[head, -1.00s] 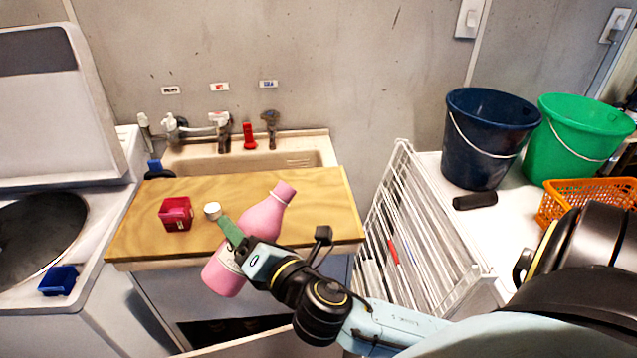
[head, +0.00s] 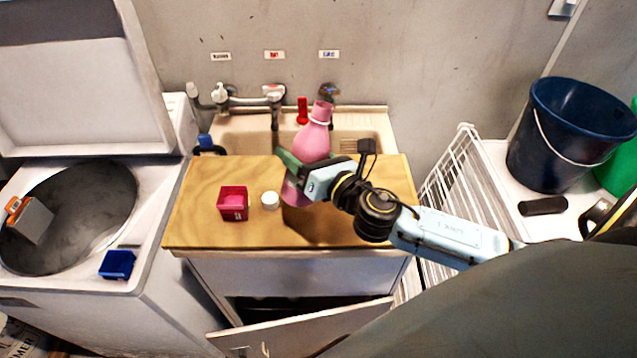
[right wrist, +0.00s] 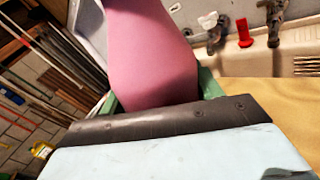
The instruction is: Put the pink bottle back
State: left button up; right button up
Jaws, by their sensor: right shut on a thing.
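The pink bottle (head: 312,143) is over the wooden board in front of the sink, neck up and leaning a little to the right in the head view. My right gripper (head: 301,168) is shut on its body; in the right wrist view the bottle (right wrist: 150,60) fills the space between the green fingers (right wrist: 158,95). I cannot tell whether its base touches the board. My left gripper is not in view.
Below the wooden board (head: 205,182) is an open cabinet with its door (head: 300,328) swung out. A washer (head: 160,225) with raised lid stands left. A white rack (head: 455,185) and a dark blue bucket (head: 565,135) are right. The sink tap (head: 273,95) is behind.

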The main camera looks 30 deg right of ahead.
aim_at(314, 134)
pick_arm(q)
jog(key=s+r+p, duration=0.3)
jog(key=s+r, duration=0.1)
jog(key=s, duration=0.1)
pick_arm(e)
jog(key=w+d+r+n+y, duration=0.1)
jog(key=w+d+r+n, duration=0.1)
jog(key=d+n, duration=0.2)
pick_arm(q)
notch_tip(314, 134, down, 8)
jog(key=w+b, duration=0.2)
jog(key=b, duration=0.6)
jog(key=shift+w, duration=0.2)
pick_arm(e)
notch_tip(314, 134, down, 10)
jog(key=n, duration=0.1)
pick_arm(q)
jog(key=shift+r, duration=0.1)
pick_arm(e)
jog(key=shift+f, duration=0.1)
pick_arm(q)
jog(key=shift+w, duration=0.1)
pick_arm(e)
jog(key=o, duration=1.4)
